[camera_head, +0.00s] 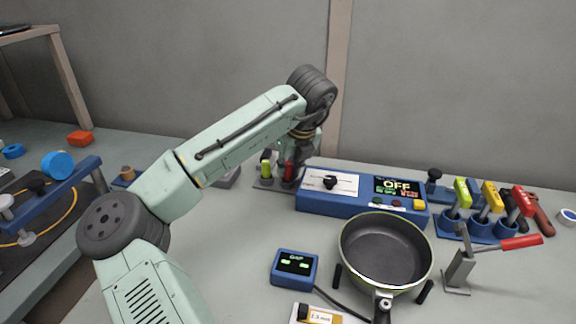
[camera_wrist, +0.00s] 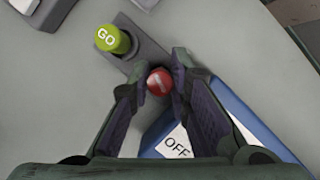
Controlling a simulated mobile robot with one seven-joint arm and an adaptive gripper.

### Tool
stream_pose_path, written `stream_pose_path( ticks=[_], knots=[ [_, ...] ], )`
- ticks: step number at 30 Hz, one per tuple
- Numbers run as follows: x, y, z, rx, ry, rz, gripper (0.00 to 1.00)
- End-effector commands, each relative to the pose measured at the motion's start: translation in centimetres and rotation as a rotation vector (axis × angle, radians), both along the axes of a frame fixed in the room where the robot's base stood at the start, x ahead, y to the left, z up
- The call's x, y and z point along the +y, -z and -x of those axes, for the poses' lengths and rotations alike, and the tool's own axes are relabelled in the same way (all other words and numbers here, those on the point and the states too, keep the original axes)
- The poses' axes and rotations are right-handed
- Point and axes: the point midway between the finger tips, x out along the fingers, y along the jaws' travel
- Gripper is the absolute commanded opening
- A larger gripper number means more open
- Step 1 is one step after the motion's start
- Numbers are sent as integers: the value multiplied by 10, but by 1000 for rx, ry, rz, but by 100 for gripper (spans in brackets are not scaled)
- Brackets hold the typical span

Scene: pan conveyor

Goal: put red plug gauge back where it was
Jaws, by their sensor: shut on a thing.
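The red plug gauge (camera_wrist: 160,82) is between the fingertips of my gripper (camera_wrist: 157,88) in the wrist view, seen end-on. In the head view the red gauge (camera_head: 288,170) stands roughly upright, partly covered by my gripper (camera_head: 298,163). My gripper is shut on it. A green GO gauge (camera_wrist: 112,39) stands beside it on a dark grey holder (camera_wrist: 147,50); the green gauge also shows in the head view (camera_head: 266,165). The red gauge is at the other end of that holder. Whether it is fully seated there is hidden.
A blue box with an OFF display (camera_head: 350,206) stands close to the right of the holder. A pan (camera_head: 385,250) and a small blue GAP meter (camera_head: 295,267) are in front. Several coloured handles in a blue rack (camera_head: 480,228) and a red-handled clamp (camera_head: 461,270) stand right.

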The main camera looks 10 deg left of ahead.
Motion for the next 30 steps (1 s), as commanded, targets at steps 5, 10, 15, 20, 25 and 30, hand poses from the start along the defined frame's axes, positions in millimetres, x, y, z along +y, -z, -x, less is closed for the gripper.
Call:
stream_pose_path(
  ticks=[5,10,15,20,25,30],
  knots=[
    [0,2,0,1,1,0,0],
    [0,3,0,2,1,0,25],
    [0,3,0,2,1,0,26],
    [0,1,0,1,1,-1,26],
    [-5,-16,4,-1,2,1,26],
    [-14,-50,15,-1,2,-1,26]
  ],
)
